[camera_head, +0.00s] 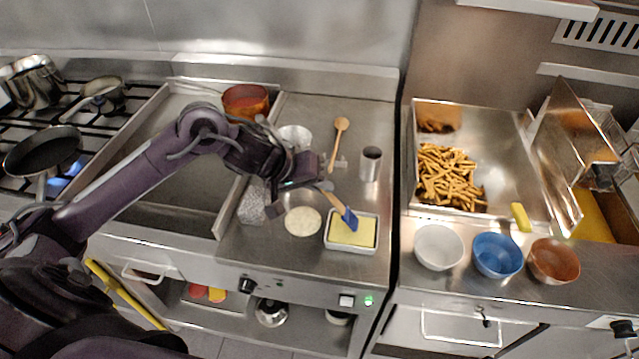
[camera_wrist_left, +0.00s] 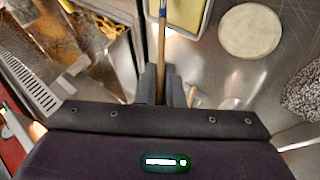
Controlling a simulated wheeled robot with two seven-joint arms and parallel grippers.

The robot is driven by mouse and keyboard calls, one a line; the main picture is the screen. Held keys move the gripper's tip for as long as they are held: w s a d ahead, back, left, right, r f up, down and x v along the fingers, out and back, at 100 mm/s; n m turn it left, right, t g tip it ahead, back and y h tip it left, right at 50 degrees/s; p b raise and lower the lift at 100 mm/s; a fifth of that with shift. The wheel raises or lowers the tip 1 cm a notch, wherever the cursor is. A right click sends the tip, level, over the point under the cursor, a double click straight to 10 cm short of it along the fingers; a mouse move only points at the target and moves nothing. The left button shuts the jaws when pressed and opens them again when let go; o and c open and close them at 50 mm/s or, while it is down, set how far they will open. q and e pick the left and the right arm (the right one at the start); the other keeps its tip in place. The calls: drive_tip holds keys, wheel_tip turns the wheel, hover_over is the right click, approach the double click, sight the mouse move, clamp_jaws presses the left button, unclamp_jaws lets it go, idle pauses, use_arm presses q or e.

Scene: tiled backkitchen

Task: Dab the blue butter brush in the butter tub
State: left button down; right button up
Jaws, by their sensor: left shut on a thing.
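The butter brush has a wooden handle and a blue head (camera_head: 349,218). My left gripper (camera_head: 300,198) is shut on its handle, and the brush slants down to the right with its head over the butter tub. The butter tub (camera_head: 351,247) is a white rectangular dish of yellow butter on the steel counter. Whether the bristles touch the butter I cannot tell. In the left wrist view the brush handle (camera_wrist_left: 161,60) stands between the fingers, and a corner of the butter tub (camera_wrist_left: 207,18) shows at the top. My right gripper is not in view.
A pale flat round (camera_head: 303,221) lies left of the tub. White, blue (camera_head: 497,256) and brown bowls line the right counter, before a fries bin (camera_head: 500,170). A burner flame shows far left.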

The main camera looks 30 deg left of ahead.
use_arm(q)
drive_tip(key=shift+f, duration=0.2)
idle(0.3)
drive_tip(key=shift+f, duration=0.35)
idle(0.9)
drive_tip(key=shift+s+f, duration=0.1)
drive_tip(key=shift+f, duration=0.1)
idle(1.5)
drive_tip(key=shift+p, duration=0.3)
wheel_tip(320, 180, up, 2)
drive_tip(key=shift+r+p, duration=0.1)
drive_tip(key=shift+p, duration=1.1)
wheel_tip(320, 180, up, 5)
drive_tip(key=p, duration=0.7)
drive_tip(key=shift+r, duration=0.1)
